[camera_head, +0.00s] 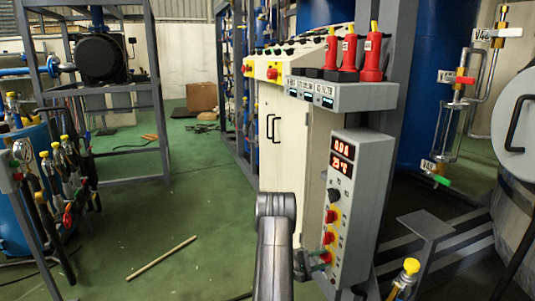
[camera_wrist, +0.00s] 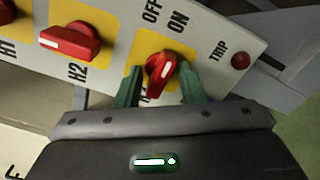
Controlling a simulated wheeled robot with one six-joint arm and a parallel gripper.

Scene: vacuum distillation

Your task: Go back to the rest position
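My gripper (camera_wrist: 162,88) shows in the wrist view with its two green fingers apart, one on each side of a red knob (camera_wrist: 160,70) on a yellow plate. A gap shows between each finger and the knob, so the gripper looks open. The knob's white mark points up toward the space by the OFF and ON labels. Its own label is partly hidden by a finger. In the head view my gripper (camera_head: 318,258) is small, at the lowest red knob on the front of a grey control box (camera_head: 357,215). The arm partly hides it.
A second red knob (camera_wrist: 70,41), labelled H2, and a TRIP button (camera_wrist: 240,60) flank it. A white cabinet (camera_head: 284,125) and red-handled devices (camera_head: 372,58) stand behind the box. A wooden stick (camera_head: 160,258) lies on the open green floor to the left. A small metal stand (camera_head: 425,225) is right.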

